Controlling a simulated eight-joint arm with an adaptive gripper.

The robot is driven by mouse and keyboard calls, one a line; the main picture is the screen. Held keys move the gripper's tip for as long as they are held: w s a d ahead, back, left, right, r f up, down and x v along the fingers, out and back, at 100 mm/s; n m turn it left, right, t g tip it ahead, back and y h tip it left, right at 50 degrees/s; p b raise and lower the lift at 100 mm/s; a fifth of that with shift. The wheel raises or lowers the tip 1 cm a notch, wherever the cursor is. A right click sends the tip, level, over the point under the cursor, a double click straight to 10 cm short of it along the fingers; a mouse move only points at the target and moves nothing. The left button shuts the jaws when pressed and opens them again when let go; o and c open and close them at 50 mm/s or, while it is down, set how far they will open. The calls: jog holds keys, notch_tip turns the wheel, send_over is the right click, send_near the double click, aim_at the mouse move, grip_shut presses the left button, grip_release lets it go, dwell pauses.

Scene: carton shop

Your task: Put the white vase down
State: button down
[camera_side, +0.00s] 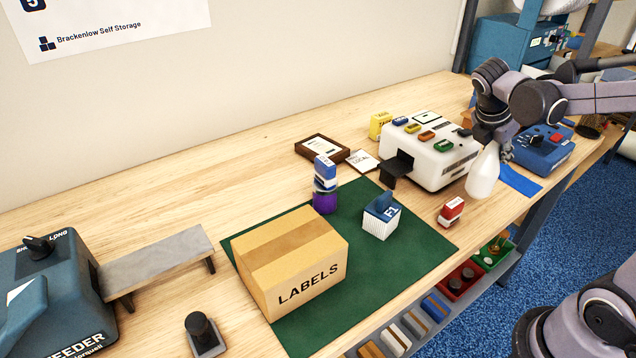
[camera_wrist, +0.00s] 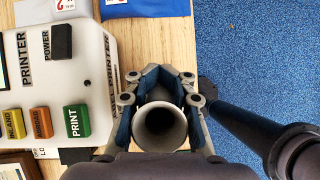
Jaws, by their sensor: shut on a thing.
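The white vase (camera_side: 483,175) is upright near the front edge of the wooden bench, in front of the white printer. My gripper (camera_side: 494,140) is shut on its narrow upper part from above. In the wrist view the round open mouth of the vase (camera_wrist: 160,128) sits between the two fingers of my gripper (camera_wrist: 160,95). I cannot tell whether the vase's base touches the bench or hangs just above it.
The white printer (camera_side: 437,146) stands close behind the vase. A blue sheet (camera_side: 519,180) and blue machine (camera_side: 543,148) lie to the right. A red-and-white stamp (camera_side: 451,211) stands to the left. A green mat (camera_side: 410,243) carries a LABELS carton (camera_side: 308,278).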

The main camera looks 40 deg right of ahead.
aim_at(490, 149)
jog(key=shift+f, duration=1.9)
jog(key=shift+f, duration=0.1)
jog(key=c, duration=1.1)
grip_release()
jog(key=shift+c, duration=0.2)
jog(key=v, duration=1.2)
jog(key=shift+s, duration=0.1)
jog(key=a+f+m+t+y, duration=0.3)
jog(key=a+m+t, duration=0.1)
jog(key=a+m, duration=0.3)
jog(key=s+a+f+m+t+y, duration=0.1)
jog(key=a+f+m+t+y, duration=0.2)
jog(key=a+m, duration=0.4)
jog(key=shift+s+f+m+t, duration=0.2)
jog(key=shift+f+m+t, duration=0.35)
jog(key=shift+m, duration=0.85)
